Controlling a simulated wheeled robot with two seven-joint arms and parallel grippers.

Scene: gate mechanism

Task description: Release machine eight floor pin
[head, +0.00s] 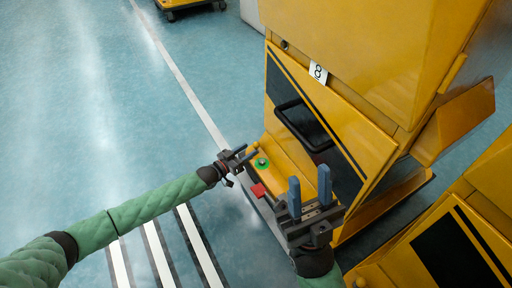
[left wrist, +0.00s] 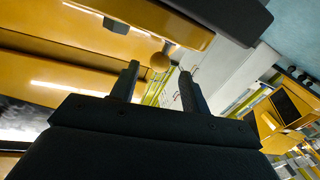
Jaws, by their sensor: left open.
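The yellow machine marked 8 (head: 318,72) stands right of centre in the head view. At its low front edge is a small yellow ball knob (head: 256,145), which may be the floor pin's head; the same kind of knob shows in the left wrist view (left wrist: 159,61). My left gripper (head: 250,153) is open, close beside the knob. In the left wrist view the knob appears just beyond and between the fingertips, and nothing is held. My right gripper (head: 310,184) is open and empty in front of the machine. The pin's shaft cannot be made out.
A black handle (head: 303,124) is on the sloping front panel. Another yellow machine (head: 460,245) stands at lower right. The floor at left is clear.

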